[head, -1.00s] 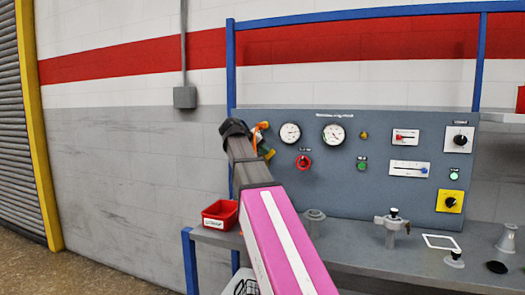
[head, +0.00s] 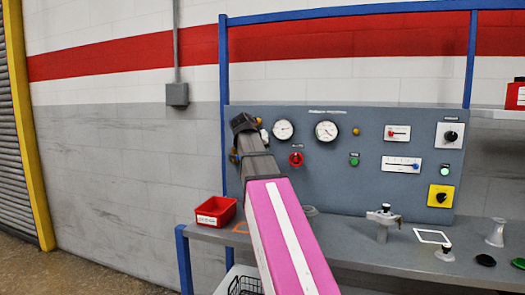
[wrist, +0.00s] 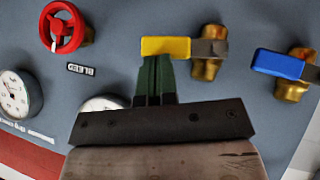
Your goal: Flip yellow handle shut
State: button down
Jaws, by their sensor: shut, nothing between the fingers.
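The yellow handle (wrist: 166,46) is on a brass valve (wrist: 208,62) on the grey panel in the wrist view. It lies nearly level in that picture, reaching left from the valve. My gripper (wrist: 154,60) is shut, its green fingers together with nothing between them. The fingertips are at the handle's lower edge in the picture, overlapping or very close to it; I cannot tell whether they touch. In the head view my arm hides the yellow handle and most of the gripper, at the panel's left end.
A blue-handled valve (wrist: 278,65) is right of the yellow one in the wrist view. A red handwheel (wrist: 62,28) and gauges (wrist: 14,95) are to the left. In the head view, a red bin (head: 216,211) and pump parts (head: 384,221) stand on the bench below the panel (head: 330,180).

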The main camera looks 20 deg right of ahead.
jog(key=shift+s+d+f, duration=0.1)
jog(key=shift+d+f, duration=0.05)
jog(key=shift+f, duration=0.15)
jog(key=shift+d+f, duration=0.1)
jog(key=shift+s, duration=0.1)
dwell(0.5)
jog(key=v, duration=1)
jog(key=shift+s+r, duration=0.2)
jog(key=shift+r, duration=0.15)
